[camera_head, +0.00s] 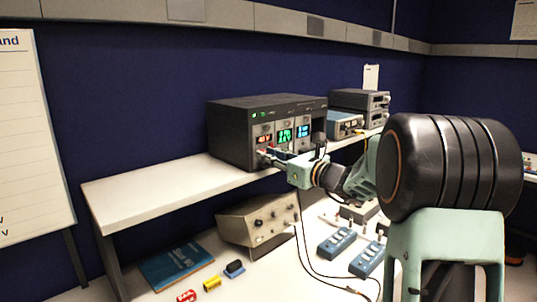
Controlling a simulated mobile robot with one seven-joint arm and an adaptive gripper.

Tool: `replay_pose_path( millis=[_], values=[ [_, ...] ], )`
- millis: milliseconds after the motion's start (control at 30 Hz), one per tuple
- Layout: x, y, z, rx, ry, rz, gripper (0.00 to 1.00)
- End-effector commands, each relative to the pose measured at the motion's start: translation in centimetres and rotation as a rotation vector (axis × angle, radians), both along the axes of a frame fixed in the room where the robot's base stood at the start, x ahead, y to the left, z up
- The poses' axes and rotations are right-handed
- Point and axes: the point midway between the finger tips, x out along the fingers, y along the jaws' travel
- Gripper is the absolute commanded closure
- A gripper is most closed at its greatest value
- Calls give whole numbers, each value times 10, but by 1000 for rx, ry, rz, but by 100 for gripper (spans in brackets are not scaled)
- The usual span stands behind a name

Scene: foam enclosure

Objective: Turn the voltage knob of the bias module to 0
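A dark instrument rack (233,138) stands on the white shelf, with several modules side by side in its front. Their displays glow red, green and cyan; the labels are too small to read, so I cannot tell which is the bias module. Small knobs show below the displays, but the voltage knob cannot be singled out. My gripper (266,156) is at the lower front of the rack, below the red display (265,140). Its fingers are small and dark here. I cannot tell whether they touch a knob, or are open or shut. My arm hides part of the rack's lower right.
The white shelf (150,194) has free room left of the rack. Other instruments (358,102) stand to its right. Below are a beige instrument (257,222), a blue book (176,266), small coloured items, cables and blue power strips (337,242).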

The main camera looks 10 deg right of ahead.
Motion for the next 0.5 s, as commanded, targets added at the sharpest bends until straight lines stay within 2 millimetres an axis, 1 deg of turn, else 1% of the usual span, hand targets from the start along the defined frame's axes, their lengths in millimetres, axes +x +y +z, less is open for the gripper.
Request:
replay_pose_path(
  millis=[300,433,500],
  values=[
    [2,2,-1,0,0,1,80],
    [2,2,-1,0,0,1,95],
    [2,2,-1,0,0,1,100]
  ],
)
